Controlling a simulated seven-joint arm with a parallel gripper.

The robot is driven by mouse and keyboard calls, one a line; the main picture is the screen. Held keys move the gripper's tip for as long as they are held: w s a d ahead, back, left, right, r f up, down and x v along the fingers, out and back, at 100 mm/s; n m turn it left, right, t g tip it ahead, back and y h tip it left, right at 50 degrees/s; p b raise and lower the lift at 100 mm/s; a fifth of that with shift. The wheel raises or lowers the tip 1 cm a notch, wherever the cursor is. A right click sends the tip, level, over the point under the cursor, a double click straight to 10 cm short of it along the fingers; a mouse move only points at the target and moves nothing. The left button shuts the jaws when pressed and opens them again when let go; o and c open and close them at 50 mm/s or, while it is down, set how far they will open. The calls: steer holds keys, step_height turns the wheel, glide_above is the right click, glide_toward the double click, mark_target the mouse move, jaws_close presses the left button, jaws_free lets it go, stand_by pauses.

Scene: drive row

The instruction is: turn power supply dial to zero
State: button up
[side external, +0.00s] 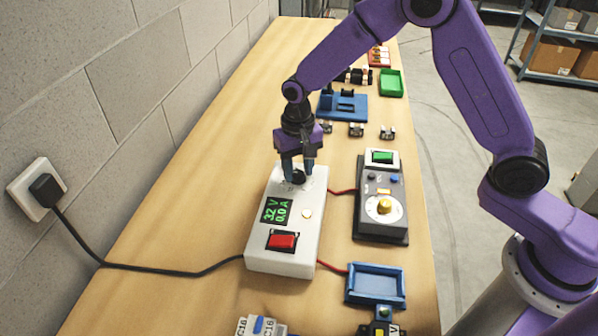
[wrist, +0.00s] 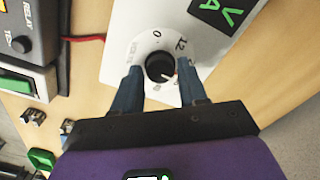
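The white power supply (side external: 262,262) stands on the bench in the side view, its green display (side external: 277,211) reading 32 V and 0.0 A. Its black dial (side external: 298,177) is at the far end of its top face. In the wrist view the dial (wrist: 160,67) sits on a round scale with a 0 at the top, and its white pointer mark faces lower right, away from the 0. My gripper (side external: 298,172) points down over the dial. Its blue fingers (wrist: 157,72) stand on either side of the dial, with a visible gap at each side.
A red rocker switch (side external: 282,241) is at the supply's near end. A grey relay tester (side external: 382,195) with a yellow knob stands close on the right, joined by red wires. A blue tray (side external: 375,284) lies nearer. The bench left of the supply is clear except for a black cable.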

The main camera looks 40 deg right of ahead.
mark_target(298, 173)
steer(key=c, duration=0.4)
steer(key=shift+o, duration=0.2)
steer(key=n, duration=0.9)
steer(key=shift+n, duration=0.4)
steer(key=n, duration=1)
steer(key=o, duration=1.6)
steer(key=shift+r, duration=0.15)
steer(key=shift+r, duration=3.4)
